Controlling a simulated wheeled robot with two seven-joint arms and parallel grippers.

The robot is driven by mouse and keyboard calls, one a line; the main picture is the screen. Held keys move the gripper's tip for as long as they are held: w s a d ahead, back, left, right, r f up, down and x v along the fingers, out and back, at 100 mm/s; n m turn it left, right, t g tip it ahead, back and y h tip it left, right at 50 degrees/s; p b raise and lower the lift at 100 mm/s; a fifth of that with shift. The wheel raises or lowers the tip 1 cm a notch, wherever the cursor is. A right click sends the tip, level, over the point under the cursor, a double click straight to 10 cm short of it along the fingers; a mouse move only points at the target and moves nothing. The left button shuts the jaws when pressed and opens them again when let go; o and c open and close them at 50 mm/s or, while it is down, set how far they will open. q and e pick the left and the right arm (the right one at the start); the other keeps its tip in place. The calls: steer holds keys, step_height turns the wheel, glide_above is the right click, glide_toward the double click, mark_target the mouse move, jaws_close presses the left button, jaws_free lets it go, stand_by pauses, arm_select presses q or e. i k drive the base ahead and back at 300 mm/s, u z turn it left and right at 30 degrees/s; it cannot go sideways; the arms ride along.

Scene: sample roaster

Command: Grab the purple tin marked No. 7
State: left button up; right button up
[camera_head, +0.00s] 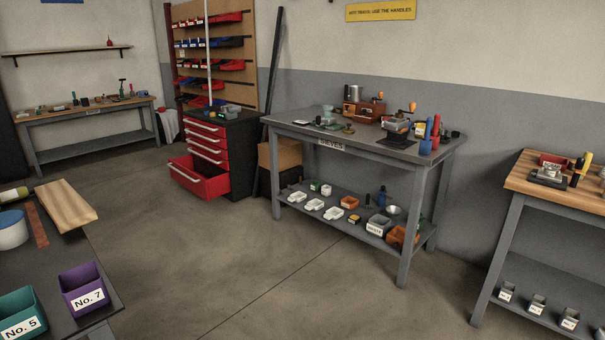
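The purple tin marked No. 7 (84,289) is an open-topped box at the lower left. It stands upright near the right edge of a dark table (62,248), with its white label facing me. A teal tin marked No. 5 (20,315) stands to its left, partly cut off by the frame edge. Neither of my grippers shows in the head view.
A wooden board (67,204), a blue-white round container (12,230) and a bottle (13,194) are behind the tins. A grey bench (290,128) and a drawer cabinet with an open red drawer (199,179) stand farther back. The floor (220,262) between is clear.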

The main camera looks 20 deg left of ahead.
mark_target(83, 289)
steer(key=u, duration=1.25)
steer(key=i, duration=1.2)
steer(key=u, duration=1.2)
